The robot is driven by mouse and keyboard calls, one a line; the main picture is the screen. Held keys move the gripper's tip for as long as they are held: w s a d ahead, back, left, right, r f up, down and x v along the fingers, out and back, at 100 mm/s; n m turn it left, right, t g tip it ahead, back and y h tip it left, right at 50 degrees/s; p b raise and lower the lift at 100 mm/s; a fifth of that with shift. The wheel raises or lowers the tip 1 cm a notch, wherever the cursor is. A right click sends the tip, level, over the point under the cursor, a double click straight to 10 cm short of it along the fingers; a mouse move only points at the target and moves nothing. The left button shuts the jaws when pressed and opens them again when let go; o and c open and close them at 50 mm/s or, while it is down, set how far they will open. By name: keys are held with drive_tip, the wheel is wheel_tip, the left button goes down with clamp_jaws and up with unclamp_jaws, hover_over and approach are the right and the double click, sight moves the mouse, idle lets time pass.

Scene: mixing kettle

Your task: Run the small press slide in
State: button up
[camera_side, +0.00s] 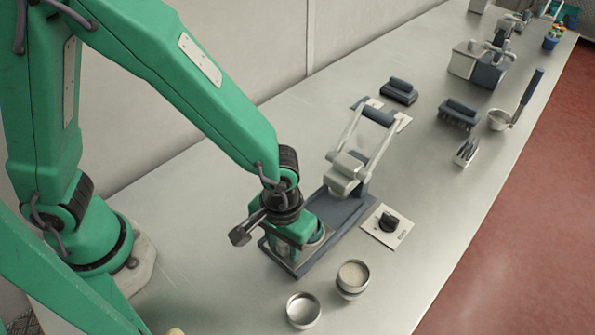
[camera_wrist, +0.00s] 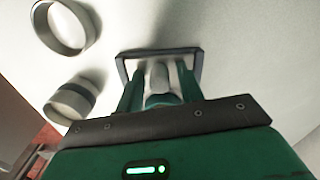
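The small press (camera_side: 345,178) has a pale lever frame on a long blue-grey base (camera_side: 350,212). Its near end, a dark-rimmed tray that looks like the slide (camera_side: 287,264), lies under my gripper (camera_side: 300,250) and is partly hidden. In the wrist view the dark rim (camera_wrist: 123,70) shows beyond my gripper (camera_wrist: 160,78). Two green fingers stand apart, with a light grey upright piece (camera_wrist: 158,76) between them. Gaps seem to show on both sides of it, so my gripper looks open around it. The fingertips' exact contact is hidden.
An empty round tin (camera_side: 303,311) and a filled tin (camera_side: 352,278) stand close in front of the press base. The bench front right is clear.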

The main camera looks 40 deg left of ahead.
clamp_jaws()
drive_tip(key=shift+w, duration=0.15)
drive_tip(key=w, duration=0.6)
drive_tip(key=shift+w, duration=0.4)
drive_tip(key=shift+o, duration=1)
unclamp_jaws()
drive_tip(key=shift+r, duration=0.2)
